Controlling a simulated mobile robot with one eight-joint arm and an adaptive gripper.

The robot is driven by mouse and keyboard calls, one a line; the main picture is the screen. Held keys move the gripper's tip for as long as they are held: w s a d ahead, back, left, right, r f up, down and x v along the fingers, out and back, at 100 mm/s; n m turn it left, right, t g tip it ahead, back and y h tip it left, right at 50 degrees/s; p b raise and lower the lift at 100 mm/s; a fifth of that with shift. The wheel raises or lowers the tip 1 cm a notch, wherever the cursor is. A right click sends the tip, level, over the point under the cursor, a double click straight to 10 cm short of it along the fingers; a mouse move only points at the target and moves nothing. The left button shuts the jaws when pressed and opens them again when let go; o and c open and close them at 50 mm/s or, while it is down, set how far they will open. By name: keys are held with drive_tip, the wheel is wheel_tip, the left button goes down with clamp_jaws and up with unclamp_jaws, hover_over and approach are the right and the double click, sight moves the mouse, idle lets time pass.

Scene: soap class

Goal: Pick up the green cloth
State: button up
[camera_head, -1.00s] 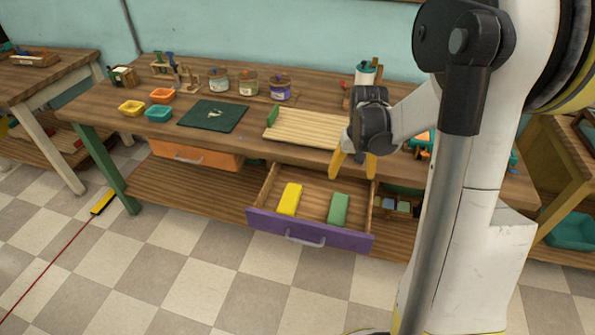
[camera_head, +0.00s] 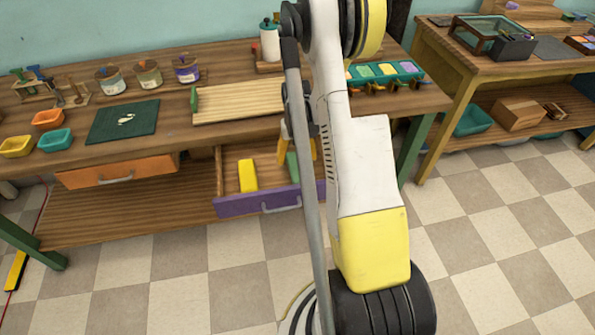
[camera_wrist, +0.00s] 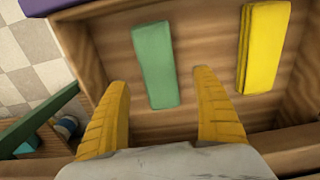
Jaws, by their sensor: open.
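The green cloth (camera_wrist: 155,65) is a folded flat block lying on the floor of the open wooden drawer. In the head view only a strip of the green cloth (camera_head: 293,168) shows, partly hidden by my arm and gripper. My gripper (camera_wrist: 165,95) is open, with its yellow fingers apart and nothing between them in contact. In the wrist view the cloth lies ahead of and between the fingers, its near end close to the fingertips. The drawer (camera_head: 228,207) has a purple front with a grey handle.
A yellow cloth (camera_wrist: 262,45) lies in the same drawer beside the green one; it also shows in the head view (camera_head: 248,176). The drawer's walls surround both. The tabletop above holds a ridged wooden board (camera_head: 238,104) and a dark green mat (camera_head: 122,121).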

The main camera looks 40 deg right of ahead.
sight(298, 166)
drive_tip(key=f+b, duration=0.1)
drive_tip(key=f, duration=0.1)
drive_tip(key=f+b, duration=0.1)
drive_tip(key=f, duration=0.1)
drive_tip(key=shift+s+d+f+b, duration=0.1)
drive_tip(key=shift+s+f+b, duration=0.1)
drive_tip(key=shift+f+b, duration=0.15)
drive_tip(key=c, duration=1.1)
drive_tip(key=shift+c, duration=0.2)
wheel_tip(298, 166, up, 10)
drive_tip(key=p, duration=0.4)
drive_tip(key=shift+p, duration=0.4)
